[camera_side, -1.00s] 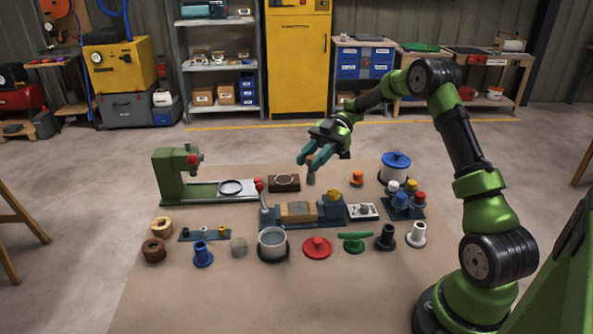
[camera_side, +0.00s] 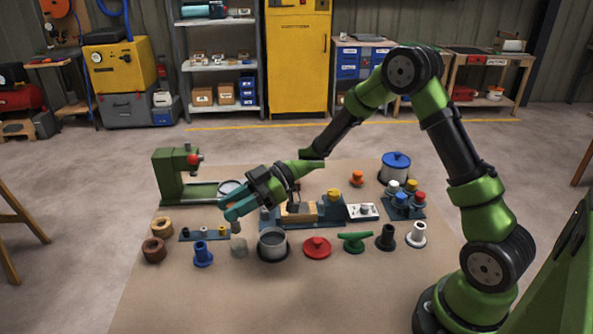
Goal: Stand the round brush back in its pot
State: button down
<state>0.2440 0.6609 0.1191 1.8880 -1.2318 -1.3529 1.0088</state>
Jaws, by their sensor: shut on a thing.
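My gripper (camera_side: 235,210) is shut on the round brush (camera_side: 236,227), which hangs below the fingers. Only its short greyish lower part shows; the fingers hide the rest. It is roughly upright. Its lower end is just above or behind a small, blurred grey block-like thing (camera_side: 239,247); I cannot tell whether they touch. An open grey round pot (camera_side: 272,246) with a dark base stands just right of the gripper. Nothing shows standing in it. The brush is outside this pot, to its left.
A blue flanged piece (camera_side: 203,256) and a small rack (camera_side: 193,236) stand left of the gripper. A red knobbed disc (camera_side: 317,248) and a green handle (camera_side: 355,241) lie right of the pot. The front of the table is clear.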

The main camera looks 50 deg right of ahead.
aim_at(238, 228)
jog(key=shift+w+d+f, duration=0.1)
jog(key=shift+f, duration=2.7)
jog(key=shift+f, duration=0.55)
jog(key=c, duration=1.1)
grip_release()
